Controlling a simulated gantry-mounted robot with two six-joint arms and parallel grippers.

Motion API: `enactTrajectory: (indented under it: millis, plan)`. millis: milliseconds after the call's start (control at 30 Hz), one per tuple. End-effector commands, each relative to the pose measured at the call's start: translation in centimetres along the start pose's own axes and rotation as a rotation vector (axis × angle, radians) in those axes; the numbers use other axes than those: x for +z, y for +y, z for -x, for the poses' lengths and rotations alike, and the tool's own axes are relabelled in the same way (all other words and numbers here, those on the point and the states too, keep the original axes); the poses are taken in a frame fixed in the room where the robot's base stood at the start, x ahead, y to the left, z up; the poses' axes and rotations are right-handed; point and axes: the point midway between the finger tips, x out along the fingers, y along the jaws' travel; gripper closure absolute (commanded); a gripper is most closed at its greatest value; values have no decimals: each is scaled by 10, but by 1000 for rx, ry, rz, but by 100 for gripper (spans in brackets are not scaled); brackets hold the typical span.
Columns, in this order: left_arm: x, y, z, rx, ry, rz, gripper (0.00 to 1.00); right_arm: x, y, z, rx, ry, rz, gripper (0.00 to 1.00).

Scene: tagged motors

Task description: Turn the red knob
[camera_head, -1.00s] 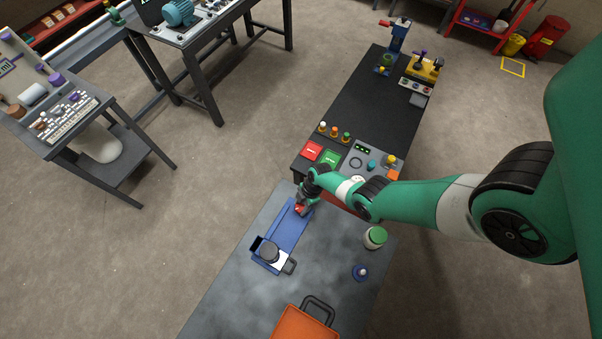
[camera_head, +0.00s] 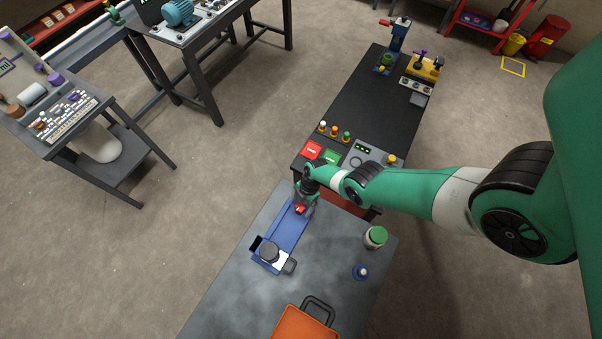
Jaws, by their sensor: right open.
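The red knob (camera_head: 300,209) shows as a small red piece at the far end of a blue fixture (camera_head: 288,232) on the grey table. My right gripper (camera_head: 302,204) is right at the knob, pointing down over it. It is open, with the knob at or between its fingertips; whether they touch it is too small to tell. The gripper and wrist hide part of the knob and the fixture's far end. My left gripper is not in view.
A dark round part on a light block (camera_head: 270,252) sits at the fixture's near end. A green-lidded jar (camera_head: 375,237), a small blue item (camera_head: 360,272) and an orange tray (camera_head: 303,323) stand on the table. A black bench with a control panel (camera_head: 366,158) adjoins behind.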

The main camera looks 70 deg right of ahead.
Motion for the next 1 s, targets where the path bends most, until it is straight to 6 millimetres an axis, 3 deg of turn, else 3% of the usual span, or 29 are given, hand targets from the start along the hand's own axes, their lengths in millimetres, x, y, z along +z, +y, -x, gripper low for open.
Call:
enactTrajectory:
  millis: [300, 600, 800, 1000]
  plan:
    - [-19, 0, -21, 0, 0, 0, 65, -4, -5, 3, 176, 0, -570, 9]
    - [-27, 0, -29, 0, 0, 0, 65, -4, -6, 1, 315, -1, -1015, 9]
    - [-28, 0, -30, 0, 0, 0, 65, -4, -6, 0, 370, -1, -1192, 9]
    - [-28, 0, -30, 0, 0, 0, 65, -3, -6, -1, 375, 0, -1211, 9]
